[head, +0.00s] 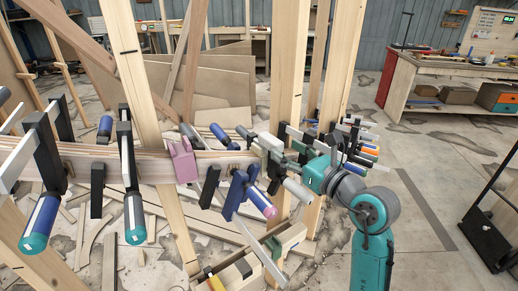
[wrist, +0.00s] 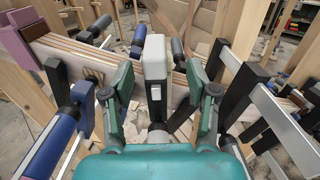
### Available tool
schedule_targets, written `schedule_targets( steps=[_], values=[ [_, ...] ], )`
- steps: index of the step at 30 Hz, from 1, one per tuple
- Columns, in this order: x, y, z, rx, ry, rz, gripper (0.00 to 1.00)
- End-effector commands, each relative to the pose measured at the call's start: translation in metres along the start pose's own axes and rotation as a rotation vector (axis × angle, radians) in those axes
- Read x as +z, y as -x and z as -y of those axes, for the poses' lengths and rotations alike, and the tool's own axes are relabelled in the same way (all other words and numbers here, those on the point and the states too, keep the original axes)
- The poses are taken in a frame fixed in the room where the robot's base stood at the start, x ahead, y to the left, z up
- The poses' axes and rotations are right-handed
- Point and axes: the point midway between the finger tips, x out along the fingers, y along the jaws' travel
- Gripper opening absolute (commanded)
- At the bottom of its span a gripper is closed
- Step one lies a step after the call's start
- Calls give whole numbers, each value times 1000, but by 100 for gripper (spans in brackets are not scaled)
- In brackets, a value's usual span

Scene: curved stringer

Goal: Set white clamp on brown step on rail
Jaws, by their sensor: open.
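The white clamp (wrist: 155,56) is on the curved wooden rail (wrist: 85,62), its pale upper part upright in the wrist view. In the head view, the white clamp (head: 271,144) is at the rail's right part, partly hidden by my gripper. My gripper (wrist: 160,88) is open, with one teal finger on each side of the clamp; I cannot tell if they touch it. In the head view my gripper (head: 292,160) reaches in from the right. A dark brown patch (wrist: 94,75) shows on the rail beside the blue clamp, possibly the brown step.
A pink clamp (head: 183,161) and a blue clamp (head: 238,192) sit left of the white one. Black clamps (head: 128,150) hold the rail's left end. More clamps (head: 359,145) crowd the right. Wooden posts (head: 287,75) stand close by. Floor at right is open.

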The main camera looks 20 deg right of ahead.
Motion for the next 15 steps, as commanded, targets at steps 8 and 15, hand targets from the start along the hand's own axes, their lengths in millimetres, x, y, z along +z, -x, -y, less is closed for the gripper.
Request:
schedule_targets(
  steps=[8, 15],
  values=[
    [0, -33, -1, 2, 0, 1, 58],
    [0, -54, -4, 3, -1, 0, 58]
  ],
)
